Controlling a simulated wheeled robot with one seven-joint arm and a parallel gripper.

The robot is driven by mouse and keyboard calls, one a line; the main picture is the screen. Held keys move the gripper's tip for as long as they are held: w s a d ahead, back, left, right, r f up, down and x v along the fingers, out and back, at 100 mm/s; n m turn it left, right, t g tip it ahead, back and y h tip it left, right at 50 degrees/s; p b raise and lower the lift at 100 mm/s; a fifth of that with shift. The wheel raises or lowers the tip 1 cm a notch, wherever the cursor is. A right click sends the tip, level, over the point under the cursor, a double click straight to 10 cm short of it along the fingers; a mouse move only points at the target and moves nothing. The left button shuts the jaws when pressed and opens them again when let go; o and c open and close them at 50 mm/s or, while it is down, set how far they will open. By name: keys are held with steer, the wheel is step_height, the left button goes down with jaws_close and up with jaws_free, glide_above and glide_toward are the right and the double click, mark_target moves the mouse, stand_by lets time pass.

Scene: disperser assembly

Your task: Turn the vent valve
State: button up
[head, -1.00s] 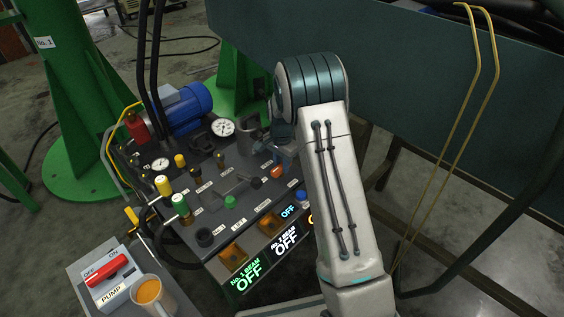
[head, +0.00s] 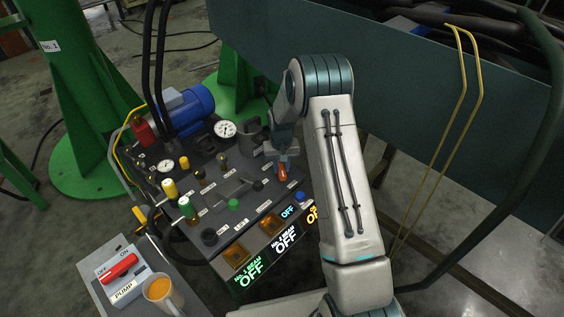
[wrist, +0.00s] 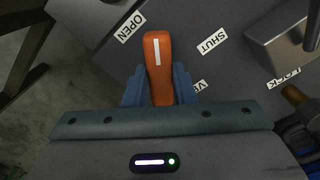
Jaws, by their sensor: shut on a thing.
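The vent valve's orange handle (wrist: 157,55) has a white stripe and lies between the fingers of my gripper (wrist: 160,88) in the wrist view. The fingers are shut on it. Its stripe points up the picture, between the OPEN label (wrist: 130,26) on the left and the SHUT label (wrist: 212,41) on the right. A third label, partly hidden by my gripper, lies below SHUT. In the head view the orange handle (head: 283,172) shows at the panel's right side, with my gripper (head: 284,160) over its upper part.
The dark control panel (head: 222,212) carries several knobs, gauges and a blue motor (head: 188,108). Lit OFF displays (head: 286,238) line its front edge. A red pump switch (head: 119,266) and an orange-filled mug (head: 160,291) are at lower left. A grey block (wrist: 282,38) stands right of the valve.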

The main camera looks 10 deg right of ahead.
mark_target(281, 167)
steer(key=n+p, duration=0.1)
steer(key=n, duration=0.3)
steer(key=shift+w+r+p, duration=0.15)
steer(key=shift+r+p, duration=0.05)
steer(key=shift+p, duration=0.2)
steer(key=shift+n+p, duration=0.5)
steer(key=shift+n, duration=1.1)
steer(key=o, duration=1)
steer(key=shift+f, duration=0.15)
step_height(281, 167, up, 14)
steer(key=p, duration=0.4)
